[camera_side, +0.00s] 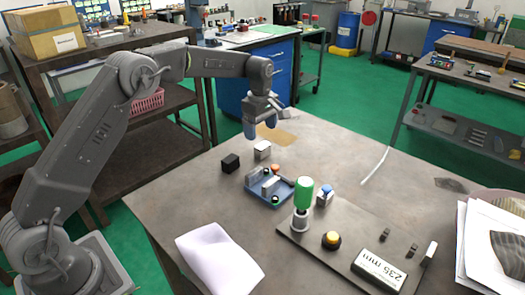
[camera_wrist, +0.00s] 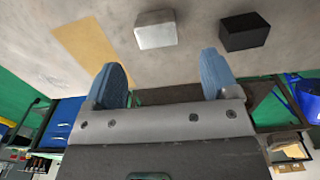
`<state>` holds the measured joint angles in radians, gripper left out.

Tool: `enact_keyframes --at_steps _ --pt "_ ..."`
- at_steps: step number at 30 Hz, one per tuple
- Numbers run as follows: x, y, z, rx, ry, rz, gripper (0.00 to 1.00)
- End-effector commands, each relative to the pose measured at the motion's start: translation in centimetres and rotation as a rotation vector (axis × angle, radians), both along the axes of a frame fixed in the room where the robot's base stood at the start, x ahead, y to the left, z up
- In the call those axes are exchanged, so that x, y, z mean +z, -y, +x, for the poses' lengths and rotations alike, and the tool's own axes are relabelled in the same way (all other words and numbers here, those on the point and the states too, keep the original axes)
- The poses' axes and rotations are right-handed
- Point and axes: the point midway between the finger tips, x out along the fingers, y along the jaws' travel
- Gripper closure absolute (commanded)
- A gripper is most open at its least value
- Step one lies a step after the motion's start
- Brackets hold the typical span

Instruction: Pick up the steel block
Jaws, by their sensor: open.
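The steel block (camera_side: 262,150) is a small, light grey block on the table near its back edge. In the wrist view the steel block (camera_wrist: 156,30) lies beyond the fingertips, roughly between their two lines. My gripper (camera_side: 250,127) is above the table, close to the block in the side view and apart from it. In the wrist view my gripper (camera_wrist: 164,72) has its two blue-padded fingers spread with nothing between them.
A black block (camera_side: 230,162) stands left of the steel block; it also shows in the wrist view (camera_wrist: 244,31). A blue tray (camera_side: 254,195) holds small parts. A green-topped cylinder (camera_side: 303,195), yellow button (camera_side: 331,239) and 235 mm sign (camera_side: 378,270) stand nearer the front.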

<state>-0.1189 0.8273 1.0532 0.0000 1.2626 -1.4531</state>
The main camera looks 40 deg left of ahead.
Motion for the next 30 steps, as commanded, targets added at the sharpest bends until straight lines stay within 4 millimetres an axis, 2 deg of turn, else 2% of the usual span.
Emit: enact_keyframes --at_steps 3,10,18,27,30 --pt "-1.5 0.0 0.0 -0.001 -0.001 0.000 0.19" --pt "-3.2 0.2 0.1 -0.002 -0.001 0.000 0.19" --pt "-6.9 0.5 0.3 -0.002 0.000 0.000 0.19" --pt "-7.4 0.5 0.3 -0.002 0.002 0.001 0.19" --pt "-7.4 0.5 0.3 -0.002 0.002 0.001 0.28"
